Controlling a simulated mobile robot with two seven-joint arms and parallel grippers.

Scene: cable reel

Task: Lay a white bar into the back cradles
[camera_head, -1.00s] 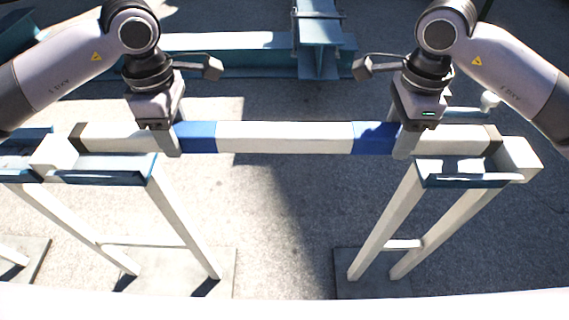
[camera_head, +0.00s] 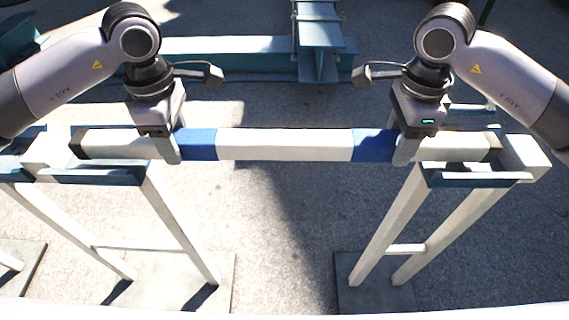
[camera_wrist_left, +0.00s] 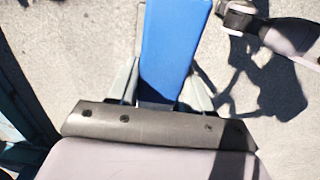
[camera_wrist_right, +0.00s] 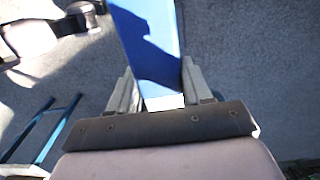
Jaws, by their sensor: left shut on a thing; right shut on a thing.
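The white bar (camera_head: 285,144) with two blue bands and dark ends lies level across the head view. My left gripper (camera_head: 172,150) is shut on the bar at the outer edge of the left blue band (camera_wrist_left: 170,50). My right gripper (camera_head: 404,150) is shut on it at the outer edge of the right blue band (camera_wrist_right: 148,40). Two stands show in front of the bar, a left stand (camera_head: 100,176) and a right stand (camera_head: 475,178), with blue and white tops. The bar's ends appear above or just behind these tops; whether they touch is not clear.
A teal beam (camera_head: 240,50) with a teal post (camera_head: 318,45) lies on the ground at the back. Another stand part shows at the far left edge. The ground between the two stands is clear. A pale edge crosses the bottom of the head view.

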